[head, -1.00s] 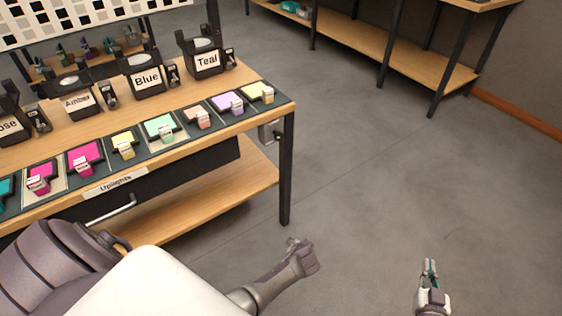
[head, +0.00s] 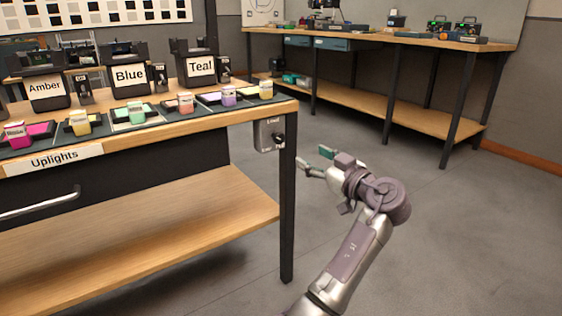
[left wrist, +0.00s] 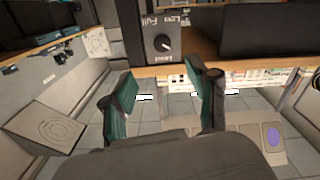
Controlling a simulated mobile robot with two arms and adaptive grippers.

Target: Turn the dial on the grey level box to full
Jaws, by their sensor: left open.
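The grey level box (head: 267,135) is fixed under the right end of the bench, beside the dark front leg. Its dark dial (head: 278,138) faces right in the head view. My left gripper (head: 313,158) is open and empty, a short way right of the dial and apart from it. In the left wrist view the box (left wrist: 176,32) and its dark round dial (left wrist: 163,43) lie ahead of the open fingers (left wrist: 160,78). Full, Low and Level labels appear inverted around the dial. I cannot clearly tell the dial's setting. My right gripper is not in view.
The bench leg (head: 287,210) stands close to the dial. A lower shelf (head: 120,225) lies underneath. Another bench (head: 390,38) stands at the back. The floor between is clear.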

